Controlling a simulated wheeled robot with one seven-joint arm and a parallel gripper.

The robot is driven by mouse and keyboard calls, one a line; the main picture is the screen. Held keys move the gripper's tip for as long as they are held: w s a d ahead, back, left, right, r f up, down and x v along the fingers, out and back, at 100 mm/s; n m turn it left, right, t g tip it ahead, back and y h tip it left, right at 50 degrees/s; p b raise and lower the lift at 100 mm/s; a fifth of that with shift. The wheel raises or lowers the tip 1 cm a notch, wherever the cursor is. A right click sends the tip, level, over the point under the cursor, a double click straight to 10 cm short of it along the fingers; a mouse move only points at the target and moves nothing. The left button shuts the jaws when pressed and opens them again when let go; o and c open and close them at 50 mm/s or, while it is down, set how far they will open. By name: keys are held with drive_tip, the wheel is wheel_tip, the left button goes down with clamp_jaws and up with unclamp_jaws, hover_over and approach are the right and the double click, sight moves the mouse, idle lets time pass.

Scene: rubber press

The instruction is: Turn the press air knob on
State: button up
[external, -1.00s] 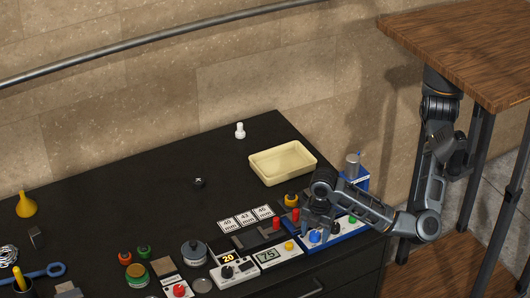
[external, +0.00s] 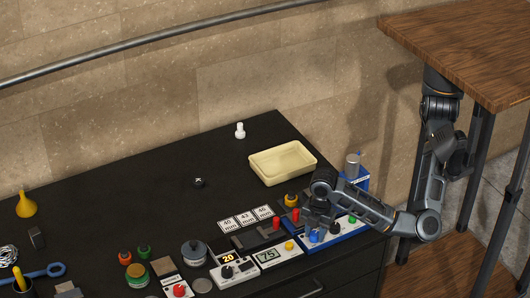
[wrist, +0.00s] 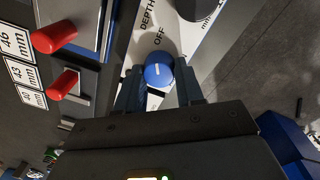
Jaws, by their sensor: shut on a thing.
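The blue knob (wrist: 158,70) sits on a white panel with a blue edge, and its short white mark shows on top. The word OFF is printed on the panel beside the knob, and DEPTH is further up. My gripper (wrist: 159,86) points down at the panel, with one finger on each side of the knob, shut on it. In the external view my gripper (external: 317,222) is over the panel at the right end of the bench, and the blue knob (external: 314,236) shows just below it. The fingers hide part of the knob's sides.
Two red handles (wrist: 55,35) stand left of the panel in the wrist view, beside the mm cards (wrist: 22,72). A cream tray (external: 283,163) lies behind my gripper. The bench's back middle is mostly clear.

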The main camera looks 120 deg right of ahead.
drive_tip(key=shift+r+m+p, duration=0.1)
drive_tip(key=shift+m+p, duration=0.2)
drive_tip(key=shift+p, duration=0.05)
drive_tip(key=shift+r+m+p, duration=0.1)
drive_tip(key=shift+m+p, duration=0.8)
drive_tip(key=shift+p, duration=0.1)
drive_tip(key=m+p, duration=0.4)
drive_tip(key=m, duration=0.1)
drive_tip(key=shift+d, duration=0.1)
drive_tip(key=m+p, duration=0.2)
drive_tip(key=m, duration=0.3)
drive_tip(key=shift+g, duration=0.4)
drive_tip(key=shift+f+m+p, duration=0.2)
drive_tip(key=shift+m+p, duration=0.5)
drive_tip(key=shift+m, duration=1.2)
drive_tip(key=o, duration=1)
drive_tip(key=shift+w, duration=0.1)
drive_tip(key=shift+o, duration=0.2)
